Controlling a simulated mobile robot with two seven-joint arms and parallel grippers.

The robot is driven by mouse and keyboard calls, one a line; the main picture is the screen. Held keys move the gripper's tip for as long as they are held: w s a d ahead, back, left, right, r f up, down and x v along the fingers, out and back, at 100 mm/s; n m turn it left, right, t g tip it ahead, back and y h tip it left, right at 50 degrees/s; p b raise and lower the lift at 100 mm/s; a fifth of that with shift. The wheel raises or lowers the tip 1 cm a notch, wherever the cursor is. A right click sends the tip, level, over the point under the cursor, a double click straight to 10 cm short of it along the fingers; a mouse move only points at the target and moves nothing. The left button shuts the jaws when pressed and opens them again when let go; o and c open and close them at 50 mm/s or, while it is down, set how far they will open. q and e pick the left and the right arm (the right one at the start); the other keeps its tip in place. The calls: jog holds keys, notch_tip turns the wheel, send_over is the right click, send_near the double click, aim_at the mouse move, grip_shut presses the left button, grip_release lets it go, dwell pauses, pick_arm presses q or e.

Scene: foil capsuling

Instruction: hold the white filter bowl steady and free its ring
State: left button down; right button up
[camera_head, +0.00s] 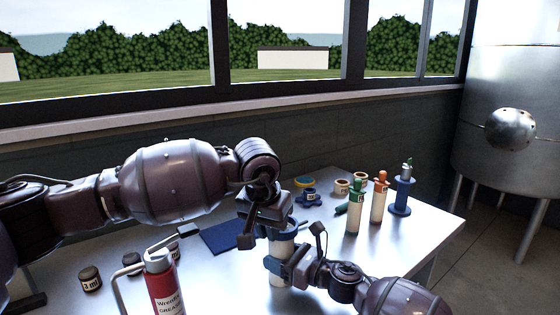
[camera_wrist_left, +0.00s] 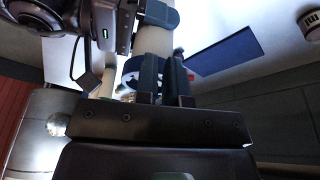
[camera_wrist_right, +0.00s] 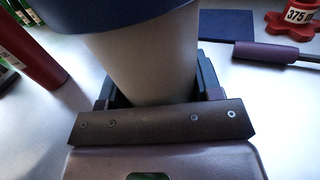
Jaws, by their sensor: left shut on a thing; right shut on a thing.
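The white filter bowl (camera_head: 284,247) stands upright on the table, and its pale wall also shows in the right wrist view (camera_wrist_right: 150,65). Its dark blue ring (camera_wrist_right: 120,12) sits around the top of the bowl. My left gripper (camera_head: 279,224) is shut on the ring from above, partly covering it in the head view. In the left wrist view the left fingers (camera_wrist_left: 161,78) hide most of what they hold. My right gripper (camera_head: 282,268) is shut around the white body below the ring. The right fingers (camera_wrist_right: 158,80) show on either side of the wall.
A red and white grease can (camera_head: 160,283) and a bent grey rod (camera_head: 130,272) stand at front left. A black jar (camera_head: 91,279) is further left. A blue mat (camera_head: 222,237) lies behind the bowl. Green (camera_head: 355,208) and orange (camera_head: 379,198) capped bowls stand at right, near a blue stand (camera_head: 402,196).

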pick_arm(q)
jog(key=shift+s+d+f, duration=0.45)
jog(key=shift+d+f, duration=0.25)
jog(key=shift+f, duration=0.05)
jog(key=shift+d, duration=0.4)
jog(key=shift+w+a, duration=0.15)
jog(key=shift+w, duration=0.05)
jog(key=shift+s, duration=0.2)
notch_tip(320, 180, up, 7)
jog(key=shift+s+f, duration=0.15)
jog(key=shift+s, duration=0.05)
dwell(0.6)
